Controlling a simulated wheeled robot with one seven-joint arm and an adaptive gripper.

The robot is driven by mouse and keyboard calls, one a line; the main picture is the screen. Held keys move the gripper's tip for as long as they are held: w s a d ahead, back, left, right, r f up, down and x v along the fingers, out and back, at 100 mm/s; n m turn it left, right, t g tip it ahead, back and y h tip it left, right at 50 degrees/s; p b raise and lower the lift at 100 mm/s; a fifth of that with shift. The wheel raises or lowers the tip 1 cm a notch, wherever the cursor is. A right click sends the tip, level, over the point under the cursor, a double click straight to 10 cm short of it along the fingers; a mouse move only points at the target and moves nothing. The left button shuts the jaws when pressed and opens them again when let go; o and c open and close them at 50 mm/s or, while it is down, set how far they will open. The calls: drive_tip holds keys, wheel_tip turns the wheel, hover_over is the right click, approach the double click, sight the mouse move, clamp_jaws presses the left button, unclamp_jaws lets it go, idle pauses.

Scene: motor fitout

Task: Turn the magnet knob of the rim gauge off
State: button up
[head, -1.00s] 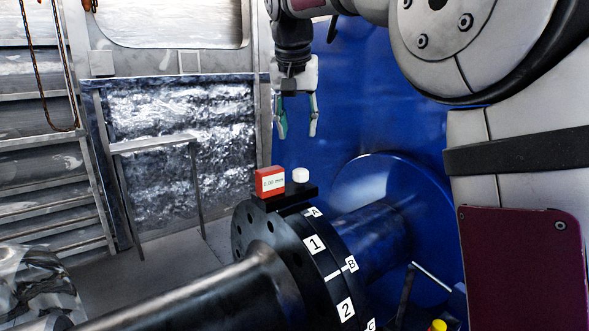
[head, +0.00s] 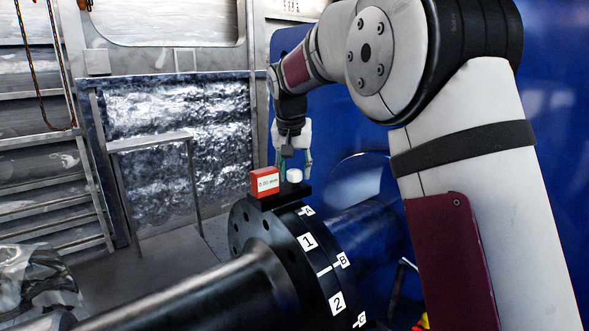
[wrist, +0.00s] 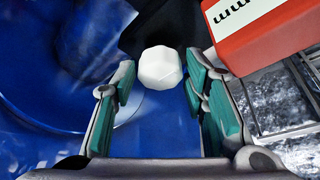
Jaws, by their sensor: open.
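The rim gauge is a red box (head: 264,182) with a white readout on a black bar (head: 280,197) across the top of the black flange. Its white magnet knob (head: 294,175) stands on the bar, right of the red box. My gripper (head: 293,168) is above and around the knob in the head view, pointing down. In the wrist view the white faceted knob (wrist: 160,68) lies just beyond and between the tips of my open green-padded fingers (wrist: 158,88). I cannot tell whether a finger touches it. The red box (wrist: 262,32) is close beside the right finger.
The black flange (head: 262,225) carries labels 1, 2, A, B and C, with a thick shaft running to the lower left. A blue housing (head: 540,110) stands behind. A metal frame (head: 150,143) is at the left. Space above the flange's left side is clear.

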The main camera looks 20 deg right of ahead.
drive_tip(key=c, duration=0.9)
drive_tip(key=shift+o, duration=0.2)
